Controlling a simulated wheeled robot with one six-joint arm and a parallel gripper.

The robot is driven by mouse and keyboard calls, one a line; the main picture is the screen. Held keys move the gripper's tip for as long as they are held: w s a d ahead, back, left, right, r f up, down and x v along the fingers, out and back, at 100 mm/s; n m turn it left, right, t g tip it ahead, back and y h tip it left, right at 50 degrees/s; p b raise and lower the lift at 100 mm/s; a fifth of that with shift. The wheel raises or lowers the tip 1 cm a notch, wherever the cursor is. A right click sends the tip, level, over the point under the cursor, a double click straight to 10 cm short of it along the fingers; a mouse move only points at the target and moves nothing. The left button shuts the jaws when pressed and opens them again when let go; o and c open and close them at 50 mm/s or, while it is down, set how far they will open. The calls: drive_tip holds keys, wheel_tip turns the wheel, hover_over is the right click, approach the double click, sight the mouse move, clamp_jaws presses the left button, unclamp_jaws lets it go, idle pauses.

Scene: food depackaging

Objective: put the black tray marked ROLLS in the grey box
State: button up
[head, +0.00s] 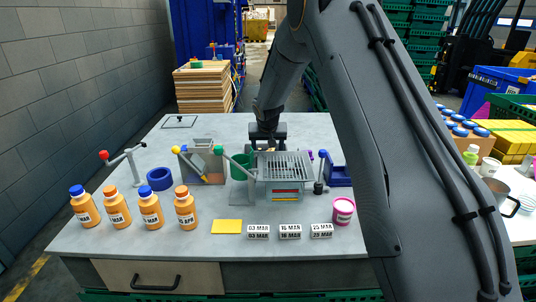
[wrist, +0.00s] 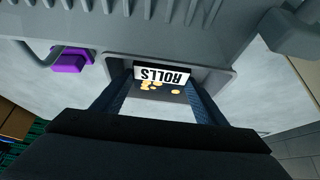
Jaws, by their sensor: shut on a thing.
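The black tray marked ROLLS (wrist: 177,94) is between the fingers of my gripper (wrist: 158,98) in the wrist view. Its white label reads upside down, and small yellow pieces lie on it. My gripper is shut on the tray. A grey box-like body (wrist: 226,78) with a ridged top surrounds the tray in that view; I cannot tell how far inside it the tray is. In the head view my gripper (head: 268,143) is low at the back of the grey box with a slatted top (head: 262,190). The tray is mostly hidden there.
Several orange bottles (head: 151,209) stand at the front left. Date blocks (head: 290,231), a yellow card (head: 227,226) and a pink tub (head: 343,210) are in front.

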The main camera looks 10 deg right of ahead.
drive_tip(key=shift+f, duration=1.15)
drive_tip(key=shift+f, duration=0.15)
drive_tip(key=o, duration=0.8)
drive_tip(key=shift+s+r, duration=0.1)
drive_tip(key=shift+r, duration=0.4)
drive_tip(key=b+v, duration=0.3)
drive_tip(key=v, duration=0.8)
drive_tip(key=shift+s, duration=0.25)
drive_tip(key=shift+r, duration=0.15)
